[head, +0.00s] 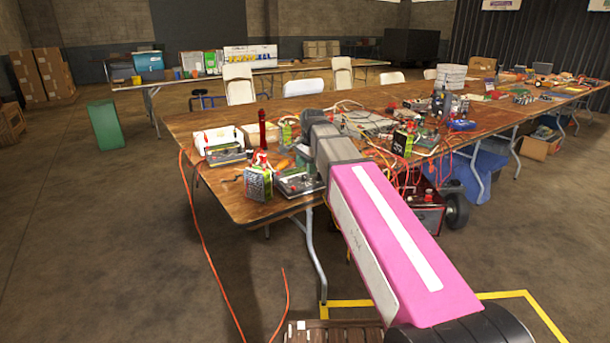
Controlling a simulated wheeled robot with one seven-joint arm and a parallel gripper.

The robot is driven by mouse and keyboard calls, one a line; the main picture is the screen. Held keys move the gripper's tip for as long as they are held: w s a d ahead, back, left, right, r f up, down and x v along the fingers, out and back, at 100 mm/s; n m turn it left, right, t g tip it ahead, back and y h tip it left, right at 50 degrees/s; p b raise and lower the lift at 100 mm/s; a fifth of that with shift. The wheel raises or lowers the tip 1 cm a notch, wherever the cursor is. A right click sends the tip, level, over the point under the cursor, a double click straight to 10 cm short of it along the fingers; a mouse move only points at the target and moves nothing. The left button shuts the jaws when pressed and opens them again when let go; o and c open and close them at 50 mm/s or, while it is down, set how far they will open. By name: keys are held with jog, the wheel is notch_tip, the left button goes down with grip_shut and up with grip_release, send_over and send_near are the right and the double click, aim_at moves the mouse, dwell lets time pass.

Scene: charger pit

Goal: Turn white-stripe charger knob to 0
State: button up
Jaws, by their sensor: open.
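Several small dark chargers or meters stand on the brown table (215,122). A black box with a green top (258,183) is at the near left corner. A low dark unit with a pale panel (298,181) lies beside it, partly behind my arm. Another low dark unit (225,154) sits further back, by a white tray. I cannot tell which has the white stripe, and no knob setting is readable. My pink and grey arm reaches over the table's near edge to these units. Its fingers are hidden or cannot be made out.
Red and orange cables run over the table and down to the floor at left. A red tool (262,130) stands upright near the units. More electronics crowd the table to the right. A wheeled red machine (425,215) is beneath it. The left floor is open around a green bin (105,125).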

aim_at(305, 176)
jog(key=shift+w+a+f, duration=0.1)
jog(key=shift+w+f, duration=0.05)
jog(key=shift+f, duration=0.85)
jog(key=shift+w+a+f, duration=0.1)
jog(key=shift+f, duration=0.9)
grip_shut()
